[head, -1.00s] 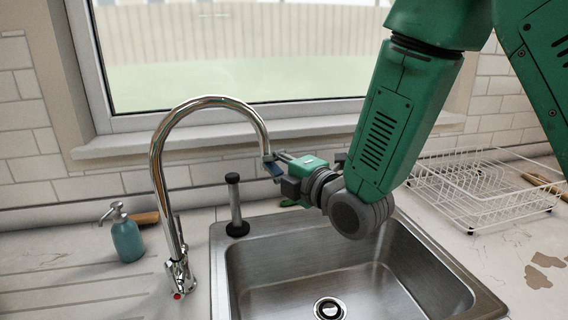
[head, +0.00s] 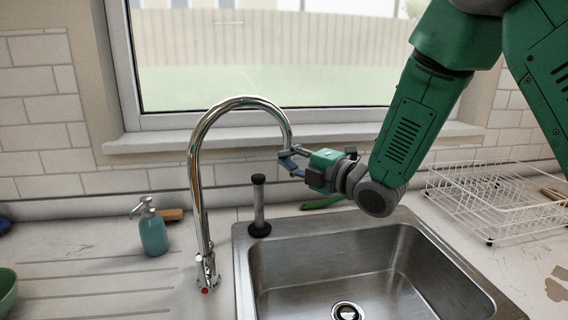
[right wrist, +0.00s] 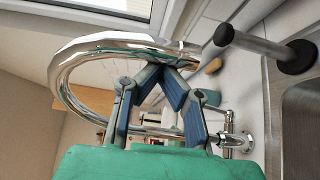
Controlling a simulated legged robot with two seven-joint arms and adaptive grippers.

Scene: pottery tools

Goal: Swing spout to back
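The chrome faucet spout (head: 238,102) arches up from its base at the left of the sink and curves over to the right. Its free end is near the window sill. My right gripper (head: 285,157) is at that free end, coming from the right. In the right wrist view the gripper (right wrist: 166,72) has its blue-padded fingers bent inward, tips close together at the end of the spout (right wrist: 100,45). The fingertips appear closed on the spout end, though the exact contact is partly hidden. My left gripper is not in view.
A metal sink (head: 370,275) lies below and right. A teal soap bottle (head: 153,234) stands left of the faucet. A white wire rack (head: 495,200) is at the right. The window wall is behind.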

